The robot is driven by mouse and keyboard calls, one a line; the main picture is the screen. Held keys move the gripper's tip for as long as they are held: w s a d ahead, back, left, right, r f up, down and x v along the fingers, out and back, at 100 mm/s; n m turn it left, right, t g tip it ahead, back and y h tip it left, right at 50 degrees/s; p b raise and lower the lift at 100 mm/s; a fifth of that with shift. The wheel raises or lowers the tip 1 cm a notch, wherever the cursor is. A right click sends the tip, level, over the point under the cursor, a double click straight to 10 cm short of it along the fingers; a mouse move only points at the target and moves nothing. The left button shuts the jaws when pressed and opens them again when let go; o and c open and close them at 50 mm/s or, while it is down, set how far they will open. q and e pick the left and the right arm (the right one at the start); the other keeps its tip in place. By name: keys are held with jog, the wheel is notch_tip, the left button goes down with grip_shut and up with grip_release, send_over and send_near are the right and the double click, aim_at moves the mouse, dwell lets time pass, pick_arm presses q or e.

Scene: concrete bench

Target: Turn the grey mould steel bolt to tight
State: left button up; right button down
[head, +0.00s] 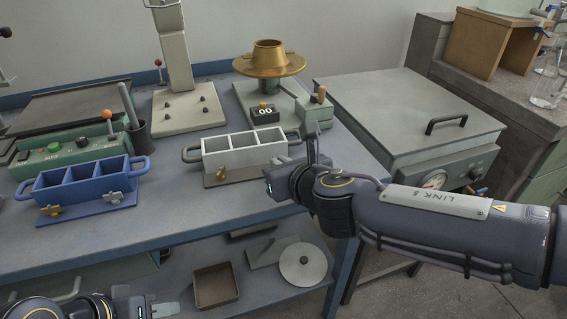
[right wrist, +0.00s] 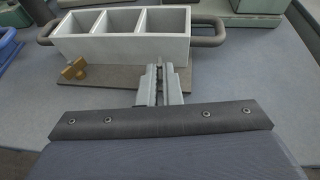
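The grey mould (head: 243,152) stands on the bench, a three-compartment box with a loop handle at each end. It also shows in the right wrist view (right wrist: 120,43). A brass wing bolt (right wrist: 75,68) is at the left of its front side. My right gripper (right wrist: 160,78) is at the front side, right of the brass bolt; its fingers are close together at the place of the steel bolt. They appear shut on that bolt, which they almost wholly hide. In the head view my right arm covers this spot. My left gripper (head: 150,308) is partly cut off at the bottom left.
A blue mould (head: 84,190) with two wing bolts stands left of the grey one. A grey lidded unit (head: 400,95) is at right.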

jog(key=m+h, duration=0.1)
jog(key=a+m+h, duration=0.1)
jog(key=shift+s+m+t+h, duration=0.15)
jog(key=shift+m+t+h, duration=0.15)
jog(key=shift+t+h, duration=0.1)
jog(key=shift+a+r+m+h, duration=0.1)
jog(key=shift+a+m+h, duration=0.1)
jog(key=shift+m+h, duration=0.7)
jog(key=shift+a+m+h+p, duration=0.2)
jog(key=shift+m+h+p, duration=0.85)
jog(key=shift+m+h, duration=0.75)
jog(key=shift+h, duration=0.5)
jog(key=c, duration=1.9)
grip_release()
